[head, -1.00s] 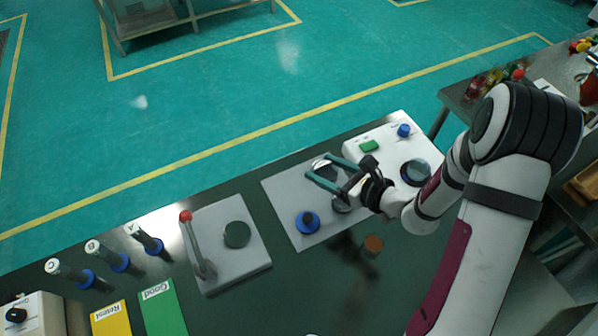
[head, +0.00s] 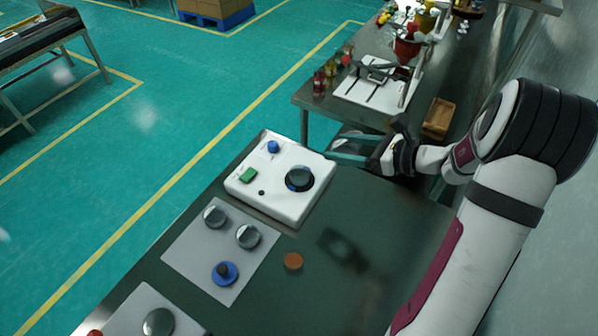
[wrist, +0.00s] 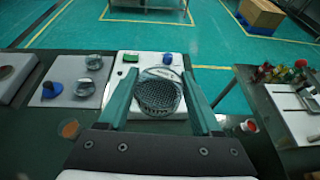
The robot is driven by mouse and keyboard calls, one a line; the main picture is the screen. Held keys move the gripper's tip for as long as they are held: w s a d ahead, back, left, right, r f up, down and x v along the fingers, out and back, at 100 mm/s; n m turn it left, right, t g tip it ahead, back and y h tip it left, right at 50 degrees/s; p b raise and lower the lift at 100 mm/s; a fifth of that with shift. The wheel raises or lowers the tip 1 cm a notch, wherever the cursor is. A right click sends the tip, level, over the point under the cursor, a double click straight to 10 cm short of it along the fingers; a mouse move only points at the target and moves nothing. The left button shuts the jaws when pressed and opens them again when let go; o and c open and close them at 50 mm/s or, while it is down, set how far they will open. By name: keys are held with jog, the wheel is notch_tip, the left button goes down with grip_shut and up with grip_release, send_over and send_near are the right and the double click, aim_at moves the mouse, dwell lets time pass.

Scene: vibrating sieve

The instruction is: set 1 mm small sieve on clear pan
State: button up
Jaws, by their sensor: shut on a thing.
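A small round sieve with a wire-mesh face (wrist: 158,92) is gripped between the teal fingers of my gripper (wrist: 158,78). In the head view my gripper (head: 335,146) is past the right end of the white machine, clear of its top; the sieve is hard to make out there. The white machine (head: 252,197) carries a clear round dish with a dark middle and blue rim (head: 299,179), which looks like the clear pan. In the wrist view the held sieve covers that spot. No mesh size is readable.
A grey mat (head: 197,256) holds two glassy round pieces (head: 215,215) (head: 248,236) and a blue knobbed piece (head: 224,273). A brown disc (head: 293,261) lies on the dark table. A side bench (head: 310,108) with a white tray (head: 375,92) stands behind.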

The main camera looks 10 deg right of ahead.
jog(key=shift+d, duration=0.45)
jog(key=w+a+f, duration=0.4)
jog(key=a, duration=0.1)
jog(key=w+a+f, duration=0.2)
jog(key=a, duration=0.1)
jog(key=shift+a+f, duration=0.15)
jog(key=shift+a, duration=0.1)
jog(key=shift+h, duration=0.3)
jog(key=shift+w+a+f, duration=0.1)
jog(key=shift+a+f, duration=0.05)
jog(key=shift+f, duration=0.95)
jog(key=shift+w+a+f, duration=0.1)
jog(key=shift+a+f, duration=0.05)
jog(key=shift+f, duration=0.95)
jog(key=o, duration=1.4)
jog(key=shift+f, duration=0.1)
jog(key=shift+c, duration=0.2)
